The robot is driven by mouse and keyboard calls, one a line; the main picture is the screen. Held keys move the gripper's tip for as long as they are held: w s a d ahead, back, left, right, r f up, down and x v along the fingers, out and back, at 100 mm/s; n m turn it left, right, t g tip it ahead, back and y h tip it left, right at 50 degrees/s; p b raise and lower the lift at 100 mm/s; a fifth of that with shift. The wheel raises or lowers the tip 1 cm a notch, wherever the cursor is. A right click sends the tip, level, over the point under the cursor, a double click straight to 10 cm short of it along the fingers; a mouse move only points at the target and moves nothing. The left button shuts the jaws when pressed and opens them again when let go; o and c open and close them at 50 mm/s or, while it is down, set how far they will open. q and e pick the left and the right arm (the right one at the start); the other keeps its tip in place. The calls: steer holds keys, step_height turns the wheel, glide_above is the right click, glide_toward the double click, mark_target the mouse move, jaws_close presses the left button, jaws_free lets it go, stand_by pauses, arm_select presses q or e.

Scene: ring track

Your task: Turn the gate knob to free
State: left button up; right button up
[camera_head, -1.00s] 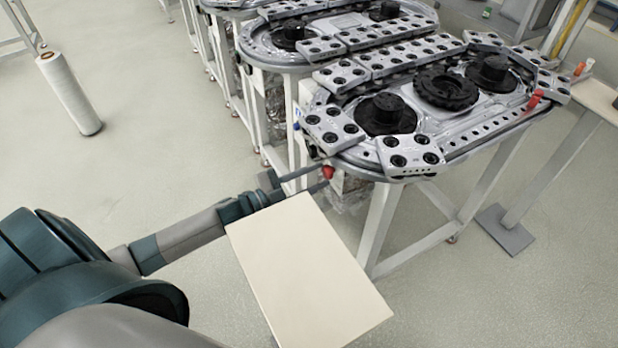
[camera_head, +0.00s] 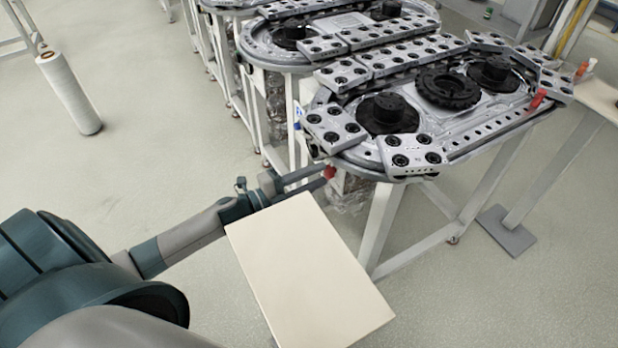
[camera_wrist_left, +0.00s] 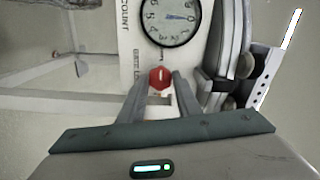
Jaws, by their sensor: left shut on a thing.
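The red gate knob (camera_head: 329,172) sits on the near left end of the ring track (camera_head: 455,160), just under its edge. My left gripper (camera_head: 328,173) reaches it from the left. In the left wrist view the knob (camera_wrist_left: 160,77) is round and red with a pale upright mark on its face. The fingers of my left gripper (camera_wrist_left: 160,84) lie one on each side of it and are shut on it. Above the knob is a white panel (camera_wrist_left: 129,45) with a round dial (camera_wrist_left: 170,17) and partly readable lettering. My right gripper is in neither view.
A pale table top (camera_head: 308,270) stands close in front, right beside my left forearm. Another ring track (camera_head: 262,50) is behind. A white roll (camera_head: 70,92) stands on the floor at left. The floor between is clear.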

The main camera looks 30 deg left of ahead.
arm_select(q)
steer(key=shift+w+a+r, duration=0.2)
steer(key=shift+a, duration=0.1)
steer(key=o, duration=1)
steer(key=shift+o, duration=0.3)
steer(key=shift+f, duration=0.15)
steer(key=shift+s, duration=0.1)
steer(key=shift+s, duration=0.1)
steer(key=shift+s+a+f, duration=0.1)
steer(key=shift+s+a, duration=0.05)
steer(key=shift+s, duration=0.25)
steer(key=b+v, duration=0.3)
steer(key=v, duration=1.5)
steer(key=shift+a, duration=0.2)
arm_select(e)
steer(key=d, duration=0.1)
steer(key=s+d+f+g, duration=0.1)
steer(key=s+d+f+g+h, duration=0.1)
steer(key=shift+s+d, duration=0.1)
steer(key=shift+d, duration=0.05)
